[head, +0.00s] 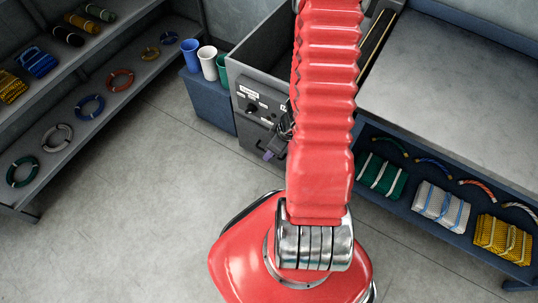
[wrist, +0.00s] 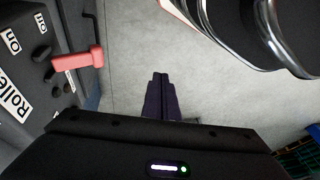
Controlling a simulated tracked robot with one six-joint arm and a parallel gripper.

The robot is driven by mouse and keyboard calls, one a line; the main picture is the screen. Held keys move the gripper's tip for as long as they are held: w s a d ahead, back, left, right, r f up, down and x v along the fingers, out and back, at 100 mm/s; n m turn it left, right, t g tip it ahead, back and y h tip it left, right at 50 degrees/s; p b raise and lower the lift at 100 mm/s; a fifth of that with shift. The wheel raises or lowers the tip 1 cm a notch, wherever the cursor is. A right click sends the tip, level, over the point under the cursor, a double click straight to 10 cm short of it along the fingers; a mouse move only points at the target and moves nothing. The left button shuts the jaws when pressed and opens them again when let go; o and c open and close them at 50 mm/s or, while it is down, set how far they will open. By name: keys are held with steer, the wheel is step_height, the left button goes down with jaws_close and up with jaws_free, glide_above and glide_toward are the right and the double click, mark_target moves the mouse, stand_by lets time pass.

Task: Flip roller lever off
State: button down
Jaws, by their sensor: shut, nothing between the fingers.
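The control panel (head: 258,108) is on the front of a dark grey machine, partly hidden by my red arm. In the wrist view, a red T-shaped lever (wrist: 78,59) sticks out from the panel at upper left. A white label starting "Rolle" (wrist: 15,97) is on the panel near it. The lever is hidden in the head view. My gripper (wrist: 160,78) is shut and empty, its dark purple fingers over bare floor, apart from the lever and to its right in the wrist view.
Blue, white and green cups (head: 208,63) stand on a blue box left of the machine. A grey-topped bench (head: 460,75) is right, shelves (head: 110,85) left. Floor between is clear.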

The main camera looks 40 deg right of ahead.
steer(key=shift+s+a+r, duration=0.4)
steer(key=shift+a+r, duration=0.1)
stand_by(0.4)
steer(key=s+a+r+m+t+h, duration=0.1)
steer(key=a+r, duration=0.4)
steer(key=r, duration=0.8)
steer(key=a+r+m+t+h, duration=0.1)
steer(key=a+r, duration=0.4)
steer(key=r, duration=0.9)
steer(key=s+a+r+m+t+h, duration=0.1)
steer(key=a+r, duration=0.4)
steer(key=r, duration=0.8)
steer(key=shift+s+r+m, duration=0.2)
steer(key=shift+s+m, duration=0.15)
steer(key=shift+m, duration=0.25)
